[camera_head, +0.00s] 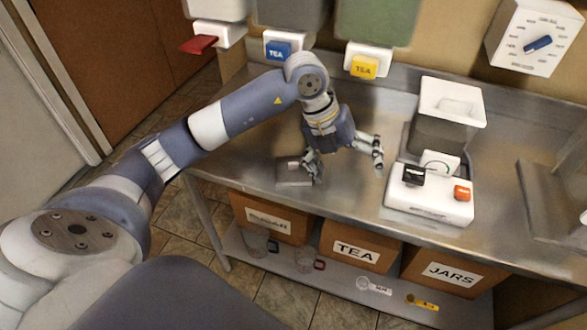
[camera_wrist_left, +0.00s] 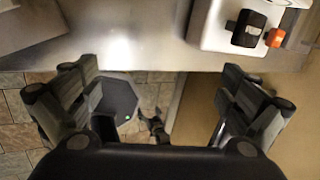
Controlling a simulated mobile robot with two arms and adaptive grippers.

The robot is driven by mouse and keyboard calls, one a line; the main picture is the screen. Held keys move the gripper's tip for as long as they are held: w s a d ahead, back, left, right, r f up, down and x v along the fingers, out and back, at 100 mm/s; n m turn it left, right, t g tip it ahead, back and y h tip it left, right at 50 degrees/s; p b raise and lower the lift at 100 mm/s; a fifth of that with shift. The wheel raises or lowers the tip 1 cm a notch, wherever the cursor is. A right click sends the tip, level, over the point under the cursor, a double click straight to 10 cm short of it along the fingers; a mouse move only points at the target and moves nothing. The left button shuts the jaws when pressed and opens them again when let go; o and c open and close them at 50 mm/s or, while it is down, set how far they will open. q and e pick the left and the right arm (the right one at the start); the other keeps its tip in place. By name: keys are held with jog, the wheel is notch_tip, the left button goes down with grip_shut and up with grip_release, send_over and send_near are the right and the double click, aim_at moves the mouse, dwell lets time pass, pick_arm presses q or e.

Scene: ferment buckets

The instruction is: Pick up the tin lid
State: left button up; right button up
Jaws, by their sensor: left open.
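A small, flat grey metal piece (camera_head: 293,172), which looks like the tin lid, lies near the front edge of the steel worktop. A grey flat piece (camera_wrist_left: 30,28) at the upper left of the left wrist view seems to be the same thing. My left gripper (camera_head: 346,166) is open and empty over the worktop's front edge, its left finger close beside the grey piece. I cannot tell whether they touch. In the left wrist view its fingers (camera_wrist_left: 155,78) are spread wide with nothing between them. My right gripper is out of view.
A white scale (camera_head: 430,205) with black and orange knobs stands right of the gripper. Labelled boxes (camera_head: 356,246) and scoops sit on the shelf below. Steel between gripper and scale is clear.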

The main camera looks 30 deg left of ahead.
pick_arm(q)
jog(key=a+r+n+y, duration=0.25)
jog(key=a+y, duration=0.25)
jog(key=a, duration=0.8)
send_over(293, 163)
jog(key=shift+n+g+y, duration=0.25)
jog(key=shift+g+y, duration=0.05)
jog(key=shift+g, duration=0.1)
jog(key=f, duration=0.3)
jog(key=f+p, duration=0.1)
jog(key=shift+s+d+f, duration=0.2)
jog(key=shift+d+f, duration=0.1)
jog(key=shift+f, duration=0.1)
jog(key=shift+w+f, duration=0.1)
jog(key=shift+f, duration=0.2)
jog(key=shift+f+p, duration=0.35)
jog(key=shift+f, duration=0.25)
jog(key=f, duration=0.2)
jog(key=f+p, duration=0.1)
jog(key=shift+a+f, duration=0.25)
jog(key=shift+a, duration=0.05)
jog(key=shift+w+f, duration=0.15)
jog(key=shift+f, duration=0.25)
jog(key=c, duration=1.1)
